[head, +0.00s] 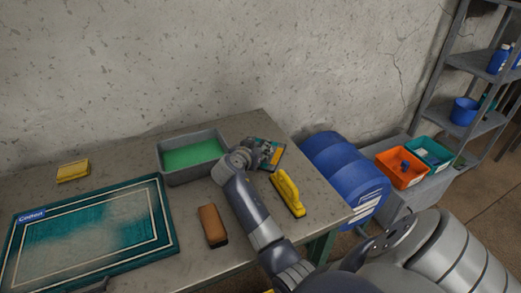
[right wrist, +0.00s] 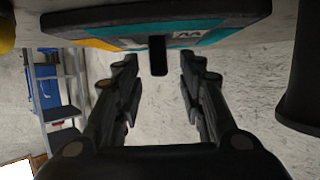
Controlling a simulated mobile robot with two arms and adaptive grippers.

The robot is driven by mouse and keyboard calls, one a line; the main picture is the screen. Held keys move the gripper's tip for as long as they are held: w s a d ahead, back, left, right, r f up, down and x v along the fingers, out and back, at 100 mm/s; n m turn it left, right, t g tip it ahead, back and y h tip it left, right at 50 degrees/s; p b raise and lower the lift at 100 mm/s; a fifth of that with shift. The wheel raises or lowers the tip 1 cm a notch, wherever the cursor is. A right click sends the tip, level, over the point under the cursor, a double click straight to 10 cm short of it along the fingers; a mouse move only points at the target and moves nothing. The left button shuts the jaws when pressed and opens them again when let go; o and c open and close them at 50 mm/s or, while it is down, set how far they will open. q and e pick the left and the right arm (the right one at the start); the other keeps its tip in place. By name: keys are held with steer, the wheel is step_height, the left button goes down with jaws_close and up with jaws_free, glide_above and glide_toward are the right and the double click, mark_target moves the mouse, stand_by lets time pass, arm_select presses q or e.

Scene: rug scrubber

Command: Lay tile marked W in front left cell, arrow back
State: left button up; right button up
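A flat panel with teal, orange and grey patches (head: 276,160) lies at the back right of the table, partly hidden by my right gripper (head: 262,152). In the right wrist view a dark-edged panel (right wrist: 225,22) with a white W-like mark crosses the top, with a short black tab (right wrist: 158,55) hanging from it. My right gripper also shows there (right wrist: 158,75); its fingers are apart, either side of the tab and not visibly touching it. I cannot make out a front left cell or an arrow. My left gripper is not clearly visible.
The table (head: 190,225) holds a grey tray with green contents (head: 162,162), a yellow sponge (head: 73,172), a teal rug (head: 155,255), a brown brush (head: 212,226) and a yellow-handled brush (head: 288,193).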

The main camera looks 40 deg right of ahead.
steer(key=shift+x, duration=1.2)
steer(key=shift+a, duration=0.1)
jaws_close()
